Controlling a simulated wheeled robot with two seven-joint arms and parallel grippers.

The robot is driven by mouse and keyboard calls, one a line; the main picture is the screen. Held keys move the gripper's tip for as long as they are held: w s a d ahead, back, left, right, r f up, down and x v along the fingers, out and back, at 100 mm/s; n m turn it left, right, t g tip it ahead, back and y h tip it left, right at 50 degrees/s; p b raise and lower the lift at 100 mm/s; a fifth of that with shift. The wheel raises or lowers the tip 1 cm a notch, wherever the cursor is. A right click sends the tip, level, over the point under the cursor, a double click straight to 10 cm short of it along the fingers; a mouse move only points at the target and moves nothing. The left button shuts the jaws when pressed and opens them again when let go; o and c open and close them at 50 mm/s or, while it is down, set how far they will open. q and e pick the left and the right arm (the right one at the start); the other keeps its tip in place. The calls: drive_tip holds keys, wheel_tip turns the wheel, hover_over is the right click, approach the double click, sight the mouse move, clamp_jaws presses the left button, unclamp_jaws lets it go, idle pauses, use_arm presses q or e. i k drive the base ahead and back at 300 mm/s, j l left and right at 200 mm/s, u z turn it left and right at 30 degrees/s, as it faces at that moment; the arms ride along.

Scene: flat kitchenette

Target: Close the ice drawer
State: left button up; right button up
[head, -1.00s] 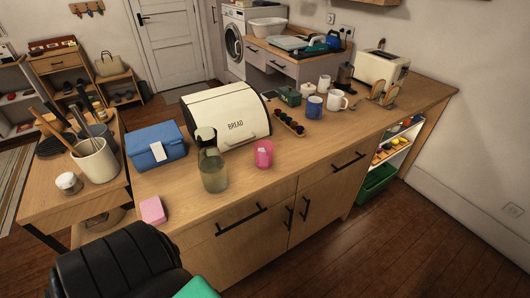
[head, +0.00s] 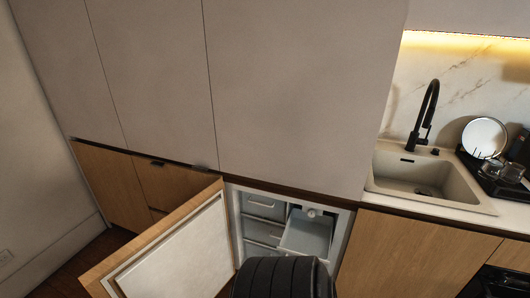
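A small built-in freezer (head: 343,232) sits low in the cabinet row in the head view. Its wood-fronted door (head: 185,255) stands wide open to the left, showing a white inner panel. Inside on the left are closed drawers (head: 262,208) with pale fronts. On the right, a grey-white open-topped drawer (head: 306,238) appears pulled out, probably the ice drawer. A black ribbed part of my own body covers the bottom of the freezer opening. Neither gripper shows.
Tall plain cabinet fronts (head: 290,95) rise above the freezer. To the right are a sink (head: 425,178) with a black tap (head: 427,115), and a dish rack (head: 500,172) with a plate. Wooden cabinet doors (head: 425,250) stand below. The open door takes up the floor room at left.

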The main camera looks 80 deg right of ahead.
sight(303, 234)
drive_tip(key=z, duration=2.85)
